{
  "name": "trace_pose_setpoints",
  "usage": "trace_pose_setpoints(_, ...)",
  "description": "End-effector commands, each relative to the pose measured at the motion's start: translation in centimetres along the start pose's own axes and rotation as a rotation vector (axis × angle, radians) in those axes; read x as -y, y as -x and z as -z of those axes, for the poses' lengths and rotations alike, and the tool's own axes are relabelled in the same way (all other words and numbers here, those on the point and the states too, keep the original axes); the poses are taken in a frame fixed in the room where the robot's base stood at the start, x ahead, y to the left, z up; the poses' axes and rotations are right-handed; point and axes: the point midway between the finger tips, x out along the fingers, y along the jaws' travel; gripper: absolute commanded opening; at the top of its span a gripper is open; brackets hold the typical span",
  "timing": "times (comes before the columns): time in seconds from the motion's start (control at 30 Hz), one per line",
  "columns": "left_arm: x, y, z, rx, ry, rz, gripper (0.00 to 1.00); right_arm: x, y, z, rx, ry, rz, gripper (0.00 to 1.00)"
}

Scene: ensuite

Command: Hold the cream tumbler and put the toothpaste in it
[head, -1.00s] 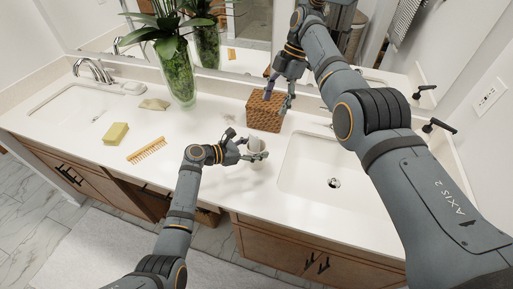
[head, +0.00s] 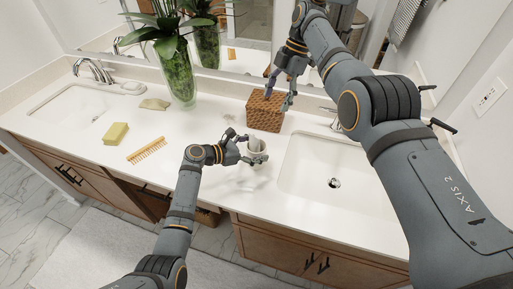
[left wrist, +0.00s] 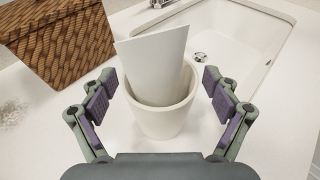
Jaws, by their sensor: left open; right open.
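The cream tumbler (left wrist: 160,122) stands upright on the counter in the left wrist view; it also shows in the head view (head: 258,147). A white, flat-ended piece, which looks like the toothpaste (left wrist: 153,65), stands tilted inside it, its wide end above the rim. Its lower part is hidden by the tumbler wall. My left gripper (left wrist: 163,95) is open, with a finger on each side of the tumbler and small gaps visible; it also shows in the head view (head: 243,148). My right gripper (head: 279,90) is open and empty, above and in front of the wicker box.
The wicker box (head: 264,113) stands behind the tumbler, and the right sink basin (head: 335,170) lies to its right. A comb (head: 147,150), a yellow sponge (head: 116,133) and a plant vase (head: 178,78) are to the left. The counter's front edge is near the left arm.

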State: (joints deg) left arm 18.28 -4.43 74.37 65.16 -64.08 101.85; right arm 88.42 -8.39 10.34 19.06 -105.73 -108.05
Motion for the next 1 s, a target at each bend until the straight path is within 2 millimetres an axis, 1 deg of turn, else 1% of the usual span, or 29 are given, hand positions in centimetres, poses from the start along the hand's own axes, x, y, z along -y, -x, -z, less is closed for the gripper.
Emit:
trace_pose_setpoints(0.17,0.0,0.0,0.0,0.000,0.000,0.000,0.89,0.0,0.0,0.0,0.000,0.000,0.000,0.71)
trace_pose_setpoints(0.27,-0.1,0.7,0.1,-0.001,-0.001,-0.002,0.89,0.0,0.0,0.0,0.000,0.000,0.000,0.71)
trace_pose_setpoints(0.37,-0.1,2.5,0.2,-0.003,-0.002,-0.003,0.89,0.0,0.0,0.0,0.000,0.000,0.000,0.71)
trace_pose_setpoints(0.6,-0.1,8.4,0.2,-0.005,-0.003,-0.003,0.89,0.0,0.0,0.0,0.000,0.000,0.000,0.71)
trace_pose_setpoints(0.7,-0.1,10.2,0.2,-0.005,-0.002,-0.002,0.89,0.0,0.0,0.0,0.000,0.000,0.000,0.71)
trace_pose_setpoints(0.83,0.0,11.6,0.1,-0.002,-0.001,-0.001,0.89,0.0,0.0,0.0,0.000,0.000,0.000,0.71)
trace_pose_setpoints(1.0,0.0,12.1,0.0,0.000,0.000,0.000,0.89,0.0,0.0,0.0,0.000,0.000,0.000,0.71)
